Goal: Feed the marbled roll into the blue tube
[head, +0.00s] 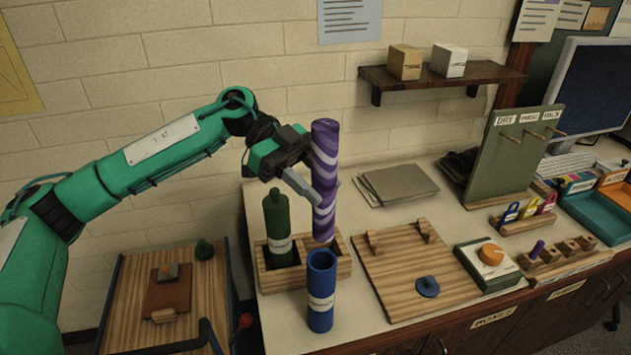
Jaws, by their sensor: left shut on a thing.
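The marbled roll (325,200) is purple with pale wavy bands and stands nearly upright in the air. My left gripper (318,190) is shut on it around its middle. The roll's lower end is just above and behind the mouth of the blue tube, as seen in the head view; I cannot tell the exact gap. The blue tube (321,292) stands upright with a white label band, in front of the wooden rack, its open top facing up. My right gripper is not in view.
A green capped tube (277,230) stands in the wooden rack (342,267) at the left. A wooden board (395,275) with a blue knob lies to the right. A shelf (445,78) with two small boxes hangs on the wall. Grey sheets (398,184) lie behind.

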